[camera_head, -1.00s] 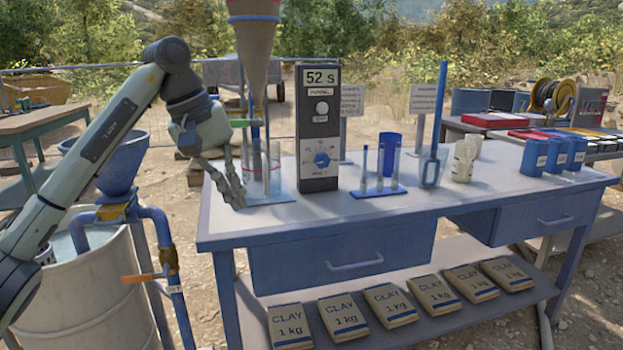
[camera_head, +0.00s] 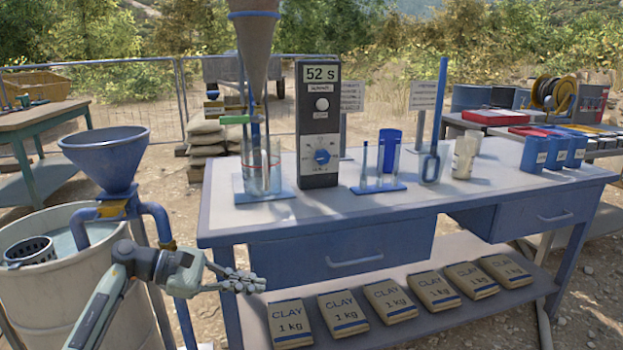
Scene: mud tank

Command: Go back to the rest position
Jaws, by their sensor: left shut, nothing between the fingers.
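My left gripper (camera_head: 246,281) is low in front of the left end of the blue workbench (camera_head: 330,222). It is shut and empty, its fingers pointing right, below the bench top and in front of the drawer side. My left arm comes up from the bottom left, bent at the wrist. My right gripper is not in view.
On the bench stand a grey timer box (camera_head: 319,140) reading 52 s, a glass beaker (camera_head: 262,168) under a cone funnel (camera_head: 254,50), and a tube rack (camera_head: 378,187). Clay bags (camera_head: 343,312) lie on the lower shelf. A white barrel (camera_head: 70,285) and blue funnel (camera_head: 104,158) stand left.

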